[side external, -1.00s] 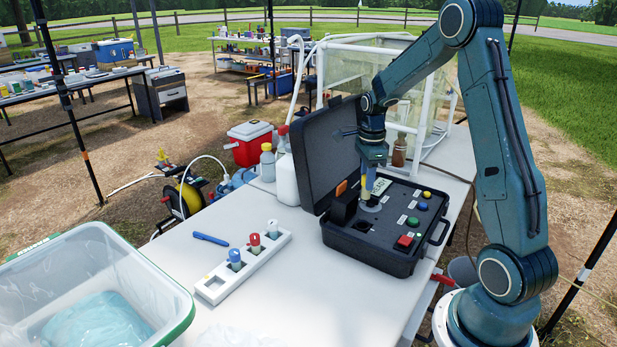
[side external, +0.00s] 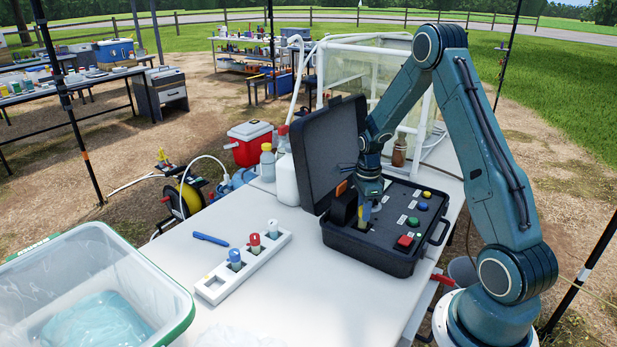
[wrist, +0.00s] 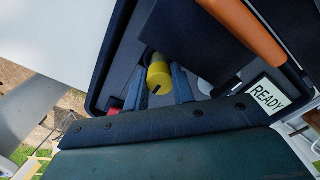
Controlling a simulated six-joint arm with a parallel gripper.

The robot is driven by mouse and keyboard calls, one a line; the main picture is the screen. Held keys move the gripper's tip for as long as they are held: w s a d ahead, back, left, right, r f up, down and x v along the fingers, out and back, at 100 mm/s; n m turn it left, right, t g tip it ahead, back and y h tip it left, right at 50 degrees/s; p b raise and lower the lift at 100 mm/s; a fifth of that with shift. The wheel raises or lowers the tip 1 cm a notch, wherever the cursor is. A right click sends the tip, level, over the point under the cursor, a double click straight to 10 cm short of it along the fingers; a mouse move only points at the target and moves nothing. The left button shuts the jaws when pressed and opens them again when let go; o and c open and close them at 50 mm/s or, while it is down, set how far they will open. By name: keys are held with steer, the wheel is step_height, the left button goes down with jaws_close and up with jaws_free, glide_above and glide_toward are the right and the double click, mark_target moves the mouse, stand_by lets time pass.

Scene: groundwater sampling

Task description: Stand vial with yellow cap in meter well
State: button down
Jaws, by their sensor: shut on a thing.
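The yellow-capped vial (wrist: 158,75) shows mostly as its cap in the wrist view, between the two fingers of my gripper (wrist: 163,86). My gripper is shut on it. In the side external view, my gripper (side external: 366,212) is low over the dark meter case (side external: 372,256), close beside a raised black block on its panel. The vial's lower part is hidden, and I cannot tell whether it is inside the well. The well opening itself does not show clearly. The meter's display (wrist: 267,96) reads READY in the wrist view.
The open case lid (side external: 333,150) stands behind my gripper. Coloured buttons, including a red one (side external: 404,241), lie to the right on the panel. A white rack (side external: 243,267) holds vials with blue, red and white caps. A blue pen (side external: 210,239) and a clear bin (side external: 90,290) are left.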

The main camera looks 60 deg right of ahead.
steer(key=shift+f, duration=1.15)
steer(key=shift+f, duration=0.15)
steer(key=c, duration=1.5)
jaws_free()
steer(key=shift+o, duration=0.2)
step_height(320, 180, up, 12)
steer(key=shift+r, duration=0.2)
